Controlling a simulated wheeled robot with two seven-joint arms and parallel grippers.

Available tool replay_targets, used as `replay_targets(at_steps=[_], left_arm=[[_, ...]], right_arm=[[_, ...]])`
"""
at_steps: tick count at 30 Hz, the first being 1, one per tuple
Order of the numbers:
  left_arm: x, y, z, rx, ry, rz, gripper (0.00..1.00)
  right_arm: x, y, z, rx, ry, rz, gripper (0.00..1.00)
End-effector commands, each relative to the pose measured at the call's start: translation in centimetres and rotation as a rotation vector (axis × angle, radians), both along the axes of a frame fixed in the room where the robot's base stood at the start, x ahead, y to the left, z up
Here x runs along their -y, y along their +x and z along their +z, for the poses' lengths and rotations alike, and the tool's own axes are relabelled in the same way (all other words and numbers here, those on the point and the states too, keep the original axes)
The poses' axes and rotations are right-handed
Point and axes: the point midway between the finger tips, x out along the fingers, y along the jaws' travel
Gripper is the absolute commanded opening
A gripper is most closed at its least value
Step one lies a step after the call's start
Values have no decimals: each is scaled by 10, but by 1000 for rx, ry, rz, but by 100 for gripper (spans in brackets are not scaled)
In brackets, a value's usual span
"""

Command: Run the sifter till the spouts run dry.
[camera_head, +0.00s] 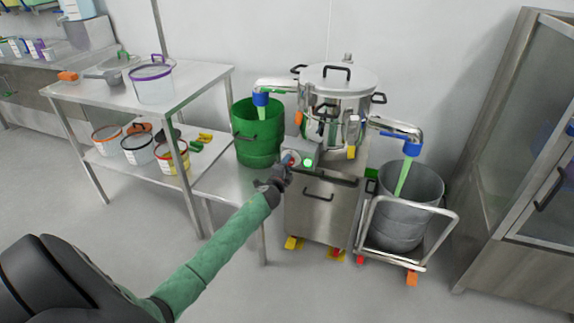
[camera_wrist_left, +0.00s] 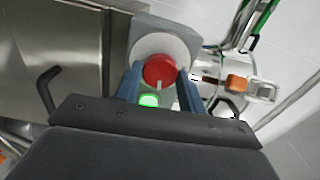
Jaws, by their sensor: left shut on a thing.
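The sifter (camera_head: 338,82) is a steel drum on a wheeled cabinet, with a lid and two spouts. Greenish material streams from the left spout (camera_head: 261,98) into a green bucket (camera_head: 258,145) and from the right spout (camera_head: 412,149) into a grey bin (camera_head: 418,190). My left gripper (camera_head: 287,167) is at the control box on the cabinet front. In the left wrist view its fingers are shut on a red knob (camera_wrist_left: 160,70), beside a lit green lamp (camera_wrist_left: 149,101). The lamp also glows in the head view (camera_head: 308,163). My right gripper is not in view.
A steel table (camera_head: 110,92) with tubs, a scoop and several containers stands at the left. The grey bin sits on a wheeled trolley (camera_head: 390,265). A steel cabinet with a glass door (camera_head: 545,100) stands at the right. The floor in front is clear.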

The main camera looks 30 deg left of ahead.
Motion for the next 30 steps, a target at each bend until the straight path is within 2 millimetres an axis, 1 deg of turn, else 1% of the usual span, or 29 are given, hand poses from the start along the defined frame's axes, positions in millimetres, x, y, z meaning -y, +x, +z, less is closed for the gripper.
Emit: replay_targets(at_steps=[3, 9, 17, 29, 30], left_arm=[[1, 0, 0, -18, 73, -1, 17], [1, 0, -1, -40, 160, -2, 17], [2, 0, -1, -51, 207, -3, 17], [2, 0, -2, -52, 212, -2, 17], [2, 0, -2, -52, 211, -2, 45]], right_arm=[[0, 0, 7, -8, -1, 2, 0], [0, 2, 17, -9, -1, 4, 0], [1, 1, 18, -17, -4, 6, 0], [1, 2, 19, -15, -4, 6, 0], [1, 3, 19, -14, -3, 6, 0]])
